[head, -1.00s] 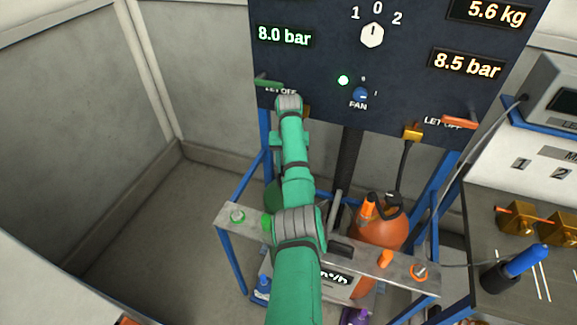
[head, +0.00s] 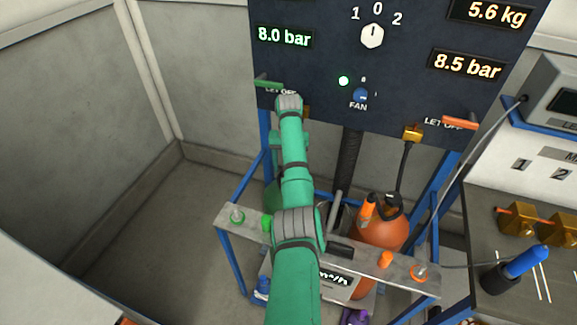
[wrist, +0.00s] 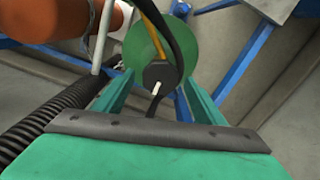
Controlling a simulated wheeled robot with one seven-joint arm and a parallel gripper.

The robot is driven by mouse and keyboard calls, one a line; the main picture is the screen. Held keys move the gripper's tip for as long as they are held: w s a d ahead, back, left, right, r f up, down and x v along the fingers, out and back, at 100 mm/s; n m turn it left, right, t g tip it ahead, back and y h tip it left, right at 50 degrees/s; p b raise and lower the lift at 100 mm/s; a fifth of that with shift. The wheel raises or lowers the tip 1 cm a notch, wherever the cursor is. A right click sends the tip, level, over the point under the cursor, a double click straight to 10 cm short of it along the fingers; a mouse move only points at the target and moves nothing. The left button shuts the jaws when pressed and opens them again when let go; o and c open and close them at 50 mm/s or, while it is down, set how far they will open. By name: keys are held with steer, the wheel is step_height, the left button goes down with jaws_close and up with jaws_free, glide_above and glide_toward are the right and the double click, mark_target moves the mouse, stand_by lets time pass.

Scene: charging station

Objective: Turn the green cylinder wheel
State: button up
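The green cylinder (wrist: 143,42) fills the top middle of the wrist view. In the head view a sliver of the green cylinder (head: 271,195) shows to the left of my arm. A dark round piece with a white mark, apparently its wheel (wrist: 155,73), sits in front of the cylinder, with a black and a yellow hose by it. My gripper (wrist: 156,82) is open, its two green fingers one on each side of the wheel. I cannot tell whether they touch it. The head view hides my gripper behind my arm.
An orange cylinder (head: 377,238) stands to the right of my arm, behind a metal bar (head: 345,255) on a blue frame. A black ribbed hose (wrist: 50,112) runs close by on the left in the wrist view. The control panel (head: 315,75) is above. Open floor lies left.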

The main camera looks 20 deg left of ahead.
steer(key=shift+s+a+r, duration=0.1)
step_height(320, 180, up, 11)
steer(key=shift+f, duration=0.2)
stand_by(0.7)
